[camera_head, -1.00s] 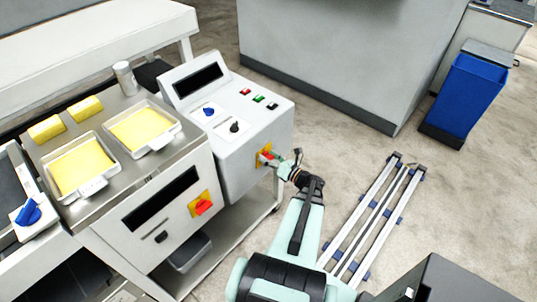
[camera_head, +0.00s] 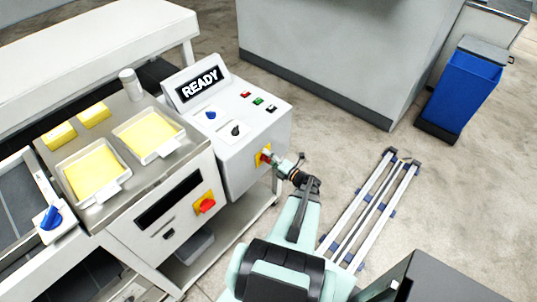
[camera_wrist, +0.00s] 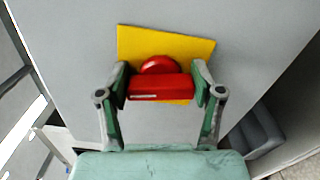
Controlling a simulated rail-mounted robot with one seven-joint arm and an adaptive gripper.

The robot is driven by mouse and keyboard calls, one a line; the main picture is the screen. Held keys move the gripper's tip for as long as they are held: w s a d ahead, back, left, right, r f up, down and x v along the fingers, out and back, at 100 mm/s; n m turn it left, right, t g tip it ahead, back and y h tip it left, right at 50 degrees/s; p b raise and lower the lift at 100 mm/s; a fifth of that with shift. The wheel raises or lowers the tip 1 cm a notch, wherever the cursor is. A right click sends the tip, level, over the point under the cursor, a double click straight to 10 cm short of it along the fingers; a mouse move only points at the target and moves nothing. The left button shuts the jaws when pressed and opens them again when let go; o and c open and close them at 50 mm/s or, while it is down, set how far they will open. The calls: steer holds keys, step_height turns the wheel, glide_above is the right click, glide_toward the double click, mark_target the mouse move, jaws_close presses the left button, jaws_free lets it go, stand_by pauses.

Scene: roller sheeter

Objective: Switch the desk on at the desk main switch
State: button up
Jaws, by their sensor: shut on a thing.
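The desk main switch is a red rotary handle (camera_wrist: 158,88) on a yellow plate (camera_wrist: 190,46), on the side of the grey control desk (camera_head: 238,150). In the wrist view the handle lies level across the picture. My gripper (camera_wrist: 160,90) is shut on it, one finger at each end. In the head view my gripper (camera_head: 274,160) reaches the yellow plate from the right and partly hides the switch. The desk's display (camera_head: 202,87) is lit and reads READY.
A second red switch on a yellow plate (camera_head: 204,202) sits on the machine front to the left. Trays with yellow slabs (camera_head: 96,172) stand on the machine top. Rails (camera_head: 370,210) lie on the floor at right, and a blue bin (camera_head: 462,90) stands beyond.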

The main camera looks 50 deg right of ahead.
steer(key=shift+m+p, duration=0.7)
steer(key=shift+m, duration=0.5)
steer(key=o, duration=1.2)
steer(key=shift+w, duration=0.1)
steer(key=shift+c, duration=0.2)
steer(key=shift+f, duration=0.1)
steer(key=s+a, duration=0.1)
steer(key=s, duration=1.1)
